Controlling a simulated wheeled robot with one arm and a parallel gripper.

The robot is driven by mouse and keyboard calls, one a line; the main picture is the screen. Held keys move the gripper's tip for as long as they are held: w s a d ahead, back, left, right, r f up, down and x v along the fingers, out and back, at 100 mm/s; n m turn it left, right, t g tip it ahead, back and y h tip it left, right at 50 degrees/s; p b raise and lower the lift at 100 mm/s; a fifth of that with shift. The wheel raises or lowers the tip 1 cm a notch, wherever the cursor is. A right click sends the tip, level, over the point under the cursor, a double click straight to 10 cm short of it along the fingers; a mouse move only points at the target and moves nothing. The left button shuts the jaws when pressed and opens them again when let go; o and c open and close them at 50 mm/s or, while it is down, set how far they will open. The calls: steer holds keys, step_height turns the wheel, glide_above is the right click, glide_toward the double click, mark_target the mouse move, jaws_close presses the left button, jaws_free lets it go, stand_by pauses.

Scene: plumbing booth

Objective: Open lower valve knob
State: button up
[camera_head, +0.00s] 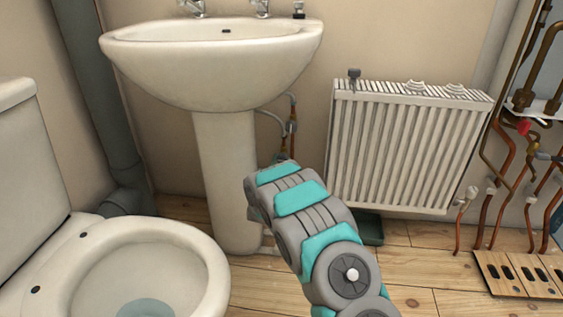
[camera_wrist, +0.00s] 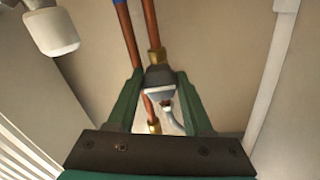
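In the wrist view, my gripper (camera_wrist: 160,82) points at copper pipes with brass nuts. Its two dark green fingers stand apart, one on each side of a grey-white valve fitting (camera_wrist: 158,78). I cannot tell whether they touch it. This fitting is likely the valve with the lower knob, but the knob's shape and turn are not clear. A pale curved piece (camera_wrist: 170,120) shows between the fingers, beyond the fitting. In the head view, my arm reaches towards the pipes (camera_head: 290,125) under the basin. My fingers and the valve are hidden behind the arm there.
The basin (camera_head: 210,60) and its pedestal (camera_head: 228,185) stand left of the pipes, the white radiator (camera_head: 405,145) right. A toilet (camera_head: 130,270) is at the left. More copper pipes (camera_head: 505,200) are at far right. A white fitting (camera_wrist: 50,30) shows near the radiator.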

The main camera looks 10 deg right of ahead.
jaws_close()
steer(key=shift+r+n+p, duration=0.1)
steer(key=shift+n+p, duration=0.3)
steer(key=shift+p, duration=0.05)
steer(key=n+p, duration=0.2)
steer(key=shift+n+p, duration=0.3)
steer(key=shift+n, duration=0.1)
steer(key=n+p, duration=0.3)
steer(key=n, duration=0.1)
steer(key=shift+d, duration=0.1)
steer(key=n+p, duration=0.2)
steer(key=n, duration=0.3)
steer(key=shift+r+n, duration=0.1)
steer(key=shift+n, duration=0.3)
steer(key=shift+n+p, duration=0.7)
steer(key=shift+n, duration=1.2)
